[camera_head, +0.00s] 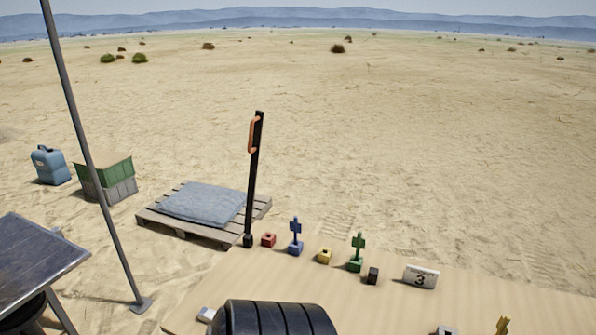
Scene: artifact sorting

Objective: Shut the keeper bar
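The keeper bar (254,185) is a long black bar with an orange handle (253,135) near its top. It stands nearly upright, leaning slightly right, from a small black base (248,241) at the back left of the tan table (380,310). To its right runs a row of small blocks: red (268,240), blue (295,249), yellow (325,256) and green (355,265). Upright cross-shaped pieces in matching colours stand on the blue and green blocks. A black block (373,275) ends the row. Neither gripper can be made out.
A white card marked 3 (420,277) stands right of the row. A yellow piece (503,325) shows at the bottom right. A grey pole (95,165) and dark table (35,258) stand left.

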